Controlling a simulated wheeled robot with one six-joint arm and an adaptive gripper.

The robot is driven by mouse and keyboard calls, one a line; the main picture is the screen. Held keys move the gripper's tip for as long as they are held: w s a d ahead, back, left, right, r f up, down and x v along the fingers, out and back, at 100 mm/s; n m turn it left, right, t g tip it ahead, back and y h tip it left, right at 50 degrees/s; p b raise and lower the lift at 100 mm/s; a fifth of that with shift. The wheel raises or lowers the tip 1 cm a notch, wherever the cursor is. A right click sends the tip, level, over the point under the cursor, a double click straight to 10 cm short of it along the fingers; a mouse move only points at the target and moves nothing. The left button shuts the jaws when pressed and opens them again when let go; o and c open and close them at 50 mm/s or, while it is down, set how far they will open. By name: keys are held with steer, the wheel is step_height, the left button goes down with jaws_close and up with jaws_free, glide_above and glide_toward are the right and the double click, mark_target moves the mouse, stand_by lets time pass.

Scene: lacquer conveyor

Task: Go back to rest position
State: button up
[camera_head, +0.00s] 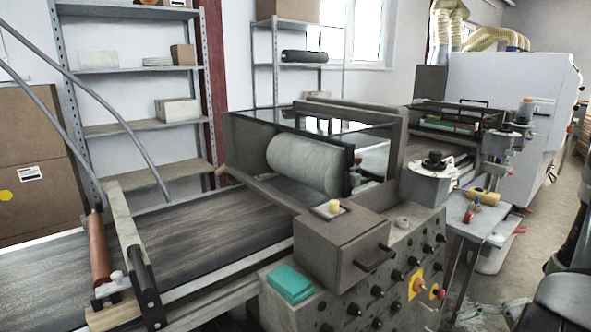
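Part of my dark arm (570,270) shows at the right edge of the head view, beside the machine and over the floor. My gripper cannot be made out in this view, so I cannot tell its state or whether it holds anything. The lacquer conveyor (200,240) runs from the lower left toward a large pale roller (303,165) behind a clear guard. My visible arm part appears apart from the conveyor.
A control panel (400,275) with several dark knobs and a red button faces the aisle. A teal block (290,283) lies on its ledge. A side table (476,219) holds small tools. Metal shelves (130,128) stand behind. Open floor (540,225) lies at right.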

steer(key=s+r+n+g+h, duration=0.2)
steer(key=r+h, duration=0.3)
steer(key=r, duration=0.5)
steer(key=s+r+n+g+h, duration=0.25)
steer(key=r+h, duration=0.25)
steer(key=r, duration=0.6)
steer(key=a+r+n+t+h, duration=0.1)
steer(key=a+r+n+t, duration=0.1)
steer(key=r, duration=0.4)
steer(key=s+a+r+n+t+h, duration=0.1)
steer(key=a+r+n+t, duration=0.2)
steer(key=r, duration=0.3)
steer(key=shift+a+t, duration=0.45)
steer(key=shift+t, duration=0.3)
steer(key=shift+d+n, duration=0.1)
steer(key=shift+n, duration=0.15)
